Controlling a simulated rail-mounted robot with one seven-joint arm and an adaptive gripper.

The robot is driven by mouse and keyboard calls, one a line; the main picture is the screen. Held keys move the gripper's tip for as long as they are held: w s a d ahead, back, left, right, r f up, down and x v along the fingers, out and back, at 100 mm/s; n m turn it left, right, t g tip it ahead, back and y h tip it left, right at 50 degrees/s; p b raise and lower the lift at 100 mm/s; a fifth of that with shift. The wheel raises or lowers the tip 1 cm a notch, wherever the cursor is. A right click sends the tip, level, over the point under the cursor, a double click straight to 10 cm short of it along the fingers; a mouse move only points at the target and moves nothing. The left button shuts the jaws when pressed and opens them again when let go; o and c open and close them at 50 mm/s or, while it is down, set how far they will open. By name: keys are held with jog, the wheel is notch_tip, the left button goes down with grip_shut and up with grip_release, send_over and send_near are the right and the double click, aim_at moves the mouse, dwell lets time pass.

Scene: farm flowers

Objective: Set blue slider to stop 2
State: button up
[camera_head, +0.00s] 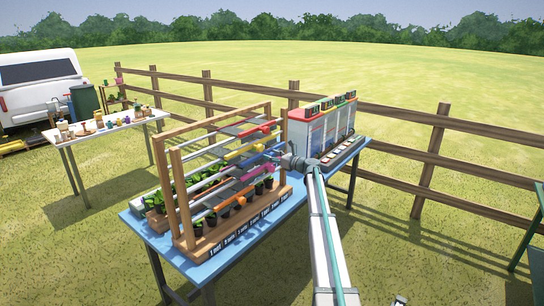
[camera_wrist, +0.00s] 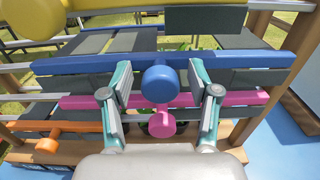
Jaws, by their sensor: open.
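The blue slider is a long blue bar with a round blue knob (camera_wrist: 160,84) in the wrist view, on a rail of the wooden frame. My gripper (camera_wrist: 160,82) is open, with one finger on each side of the blue knob. I cannot tell whether either finger touches it. In the head view my gripper (camera_head: 300,162) is at the right side of the wooden frame (camera_head: 178,205). Stop marks on the blue rail cannot be read.
A pink slider knob (camera_wrist: 162,124) lies just below the blue one, and an orange knob (camera_wrist: 47,144) is lower left. A yellow slider (camera_wrist: 130,14) is above. Potted plants (camera_head: 240,200) stand under the frame on the blue table (camera_head: 215,268). A red-and-white cabinet (camera_head: 322,125) stands to the right.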

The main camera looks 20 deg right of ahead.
grip_shut()
jog(key=s+a+b, duration=0.1)
jog(key=s+a, duration=0.3)
jog(key=a, duration=0.3)
jog(key=s+a+b, duration=0.1)
jog(key=s+a, duration=0.3)
jog(key=a, duration=0.4)
jog(key=shift+s, duration=0.2)
grip_release()
jog(key=shift+d, duration=0.1)
jog(key=v, duration=1.2)
